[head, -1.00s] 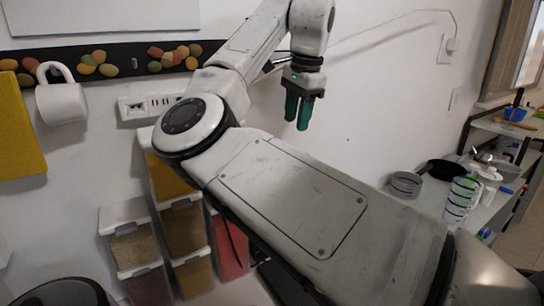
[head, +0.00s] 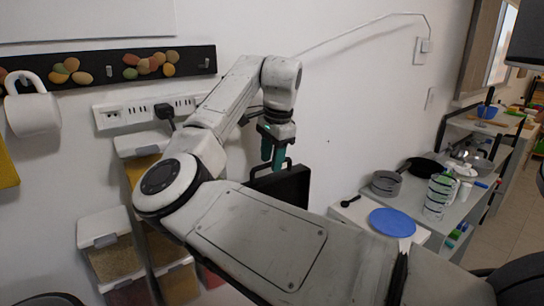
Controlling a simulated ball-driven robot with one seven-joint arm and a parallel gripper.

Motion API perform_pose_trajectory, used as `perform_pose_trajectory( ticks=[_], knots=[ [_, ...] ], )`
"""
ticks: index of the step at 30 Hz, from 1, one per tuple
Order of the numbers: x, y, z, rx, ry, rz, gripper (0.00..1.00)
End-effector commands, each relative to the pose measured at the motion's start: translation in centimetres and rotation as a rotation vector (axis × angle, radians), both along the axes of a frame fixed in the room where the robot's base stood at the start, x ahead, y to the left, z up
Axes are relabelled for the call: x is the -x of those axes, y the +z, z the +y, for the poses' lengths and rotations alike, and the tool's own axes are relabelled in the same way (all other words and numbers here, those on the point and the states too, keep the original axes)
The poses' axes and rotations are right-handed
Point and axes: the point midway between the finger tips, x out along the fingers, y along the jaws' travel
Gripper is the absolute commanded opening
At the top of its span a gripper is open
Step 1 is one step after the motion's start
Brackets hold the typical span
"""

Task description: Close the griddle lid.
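The griddle lid (head: 288,186) is a black panel with a loop handle on its top edge. It stands raised near the wall in the middle of the head view. The griddle's lower part is hidden behind my arm. My gripper (head: 273,157) has two teal fingers pointing down. In the picture its fingertips overlap the handle's area at the lid's top left. I cannot tell whether they touch it. The fingers show close together, and whether they are open or shut is unclear. Nothing is seen held between them.
Spice dispensers (head: 109,244) stand at the lower left under a power strip (head: 150,110). A white mug (head: 33,112) hangs from a wall rack.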

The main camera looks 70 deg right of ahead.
Motion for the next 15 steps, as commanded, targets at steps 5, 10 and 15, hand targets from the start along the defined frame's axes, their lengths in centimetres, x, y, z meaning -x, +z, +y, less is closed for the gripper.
perform_pose_trajectory(
  ticks=[5,10,15],
  knots=[
    [0.0,0.02,0.0,0.0,0.0,0.0,0.28],
    [0.01,0.03,-0.01,0.001,0.0,0.001,0.12],
    [0.01,0.04,0.0,0.001,0.0,0.001,0.0]
  ],
)
